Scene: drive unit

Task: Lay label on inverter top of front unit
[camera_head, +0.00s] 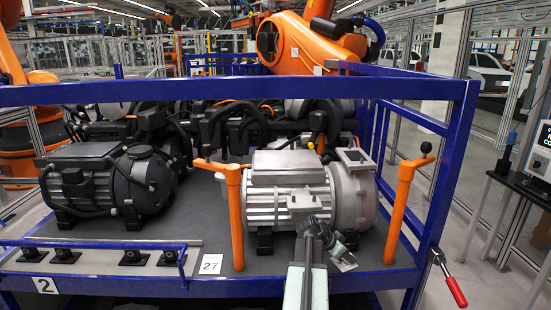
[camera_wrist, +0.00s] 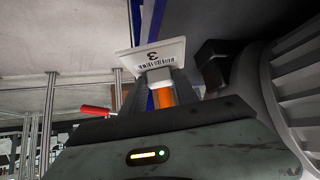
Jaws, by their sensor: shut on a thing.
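My gripper (camera_head: 341,254) is in front of the silver front unit (camera_head: 352,200), low near its right front side. In the wrist view my gripper (camera_wrist: 155,78) is shut on a white label (camera_wrist: 153,58) with a barcode and the digit 3, which appears upside down. The label is tilted and clear of other surfaces there. My wrist covers part of the unit's lower front.
Orange posts (camera_head: 235,215) (camera_head: 404,203) flank the unit. A dark unit (camera_head: 105,185) stands left. A card marked 27 (camera_head: 211,264) is on the front edge. A red-handled lever (camera_head: 455,290) hangs right.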

